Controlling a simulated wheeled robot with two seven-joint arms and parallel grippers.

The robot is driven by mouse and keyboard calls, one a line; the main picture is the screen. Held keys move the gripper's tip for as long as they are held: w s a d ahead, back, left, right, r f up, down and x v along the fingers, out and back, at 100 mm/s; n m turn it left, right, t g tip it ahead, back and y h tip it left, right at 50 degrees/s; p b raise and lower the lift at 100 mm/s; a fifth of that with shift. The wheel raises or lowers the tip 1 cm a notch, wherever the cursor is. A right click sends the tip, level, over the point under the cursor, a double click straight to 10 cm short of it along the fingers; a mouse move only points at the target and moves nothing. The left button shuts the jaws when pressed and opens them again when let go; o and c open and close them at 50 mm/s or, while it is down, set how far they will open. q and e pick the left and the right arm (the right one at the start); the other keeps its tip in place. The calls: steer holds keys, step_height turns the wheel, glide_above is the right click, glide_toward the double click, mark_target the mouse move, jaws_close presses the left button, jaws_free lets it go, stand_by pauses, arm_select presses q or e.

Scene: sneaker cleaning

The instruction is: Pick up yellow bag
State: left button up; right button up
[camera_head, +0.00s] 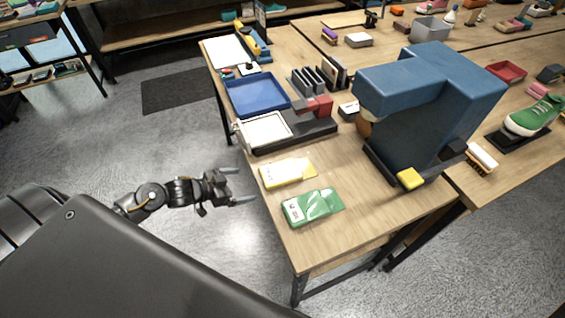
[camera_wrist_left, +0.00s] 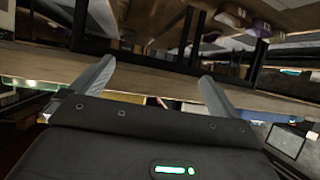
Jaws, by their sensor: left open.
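A yellow bag (camera_head: 288,172) with a white label lies flat on the wooden table near its left edge in the head view. A green bag (camera_head: 313,207) lies just in front of it. My left gripper (camera_head: 246,185) is open and empty, off the table's left edge and to the left of the yellow bag. In the left wrist view the two fingers (camera_wrist_left: 150,85) are spread apart with nothing between them, facing the table edge. The yellow bag cannot be made out clearly in the left wrist view. My right gripper is not in view.
A large blue machine (camera_head: 430,110) stands on the table to the right of the bags. A blue tray (camera_head: 257,95) and a white-topped device (camera_head: 265,131) sit behind the yellow bag. The table's left edge (camera_head: 270,215) lies between my gripper and the bags. Bare tabletop shows right of the bags.

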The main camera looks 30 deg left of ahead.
mark_target(278, 172)
arm_select(q)
steer(key=s+d+r+m+g+h+p, duration=0.1)
steer(key=d+r+m+h, duration=0.2)
steer(key=r, duration=0.7)
steer(key=shift+n, duration=0.4)
steer(key=x, duration=0.5)
steer(key=shift+s+d+p, duration=0.1)
steer(key=shift+d+p, duration=0.3)
steer(key=shift+w+d+f, duration=0.3)
steer(key=shift+d, duration=0.05)
steer(key=shift+w+d, duration=0.1)
steer(key=p+x, duration=0.2)
steer(key=x, duration=0.3)
steer(key=shift+a+f, duration=0.2)
steer(key=shift+a, duration=0.15)
steer(key=shift+c, duration=0.8)
steer(key=c, duration=0.9)
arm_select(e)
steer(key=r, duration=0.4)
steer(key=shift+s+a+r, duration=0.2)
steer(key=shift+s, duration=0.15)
